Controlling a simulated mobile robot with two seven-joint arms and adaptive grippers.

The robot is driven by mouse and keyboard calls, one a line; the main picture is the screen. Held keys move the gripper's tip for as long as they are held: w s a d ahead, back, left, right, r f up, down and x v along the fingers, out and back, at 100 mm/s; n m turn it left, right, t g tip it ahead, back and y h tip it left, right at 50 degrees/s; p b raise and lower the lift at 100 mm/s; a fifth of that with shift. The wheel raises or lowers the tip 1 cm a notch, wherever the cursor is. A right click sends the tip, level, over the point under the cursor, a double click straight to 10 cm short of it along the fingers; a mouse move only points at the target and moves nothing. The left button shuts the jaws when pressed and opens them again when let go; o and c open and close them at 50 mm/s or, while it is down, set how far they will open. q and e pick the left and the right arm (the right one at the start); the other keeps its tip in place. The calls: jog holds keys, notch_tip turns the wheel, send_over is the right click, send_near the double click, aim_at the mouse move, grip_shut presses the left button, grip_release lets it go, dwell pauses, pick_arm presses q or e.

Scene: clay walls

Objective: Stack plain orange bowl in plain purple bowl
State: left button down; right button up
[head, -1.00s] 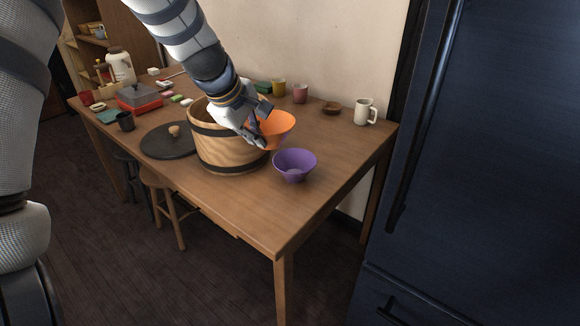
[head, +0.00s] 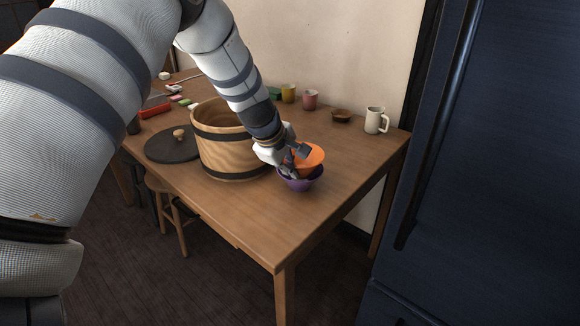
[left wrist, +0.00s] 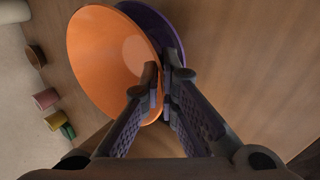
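The plain orange bowl (head: 313,160) is tilted and sits at or just above the mouth of the plain purple bowl (head: 300,184); I cannot tell whether they touch. The purple bowl stands on the table near its right part. My left gripper (head: 294,161) is shut on the orange bowl's rim. In the left wrist view, the left gripper (left wrist: 163,85) has one finger inside the orange bowl (left wrist: 105,55) and one outside. The purple bowl (left wrist: 160,25) shows behind it, mostly hidden. My right gripper is not in view.
A wooden tub (head: 222,146) stands close left of the bowls, with a dark round lid (head: 172,148) beside it. A white mug (head: 376,120), a brown dish (head: 341,116), a pink cup (head: 310,99) and a yellow cup (head: 288,93) line the back. The table's front right is clear.

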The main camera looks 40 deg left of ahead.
pick_arm(q)
jog(key=shift+f, duration=0.5)
jog(key=c, duration=2.1)
grip_release()
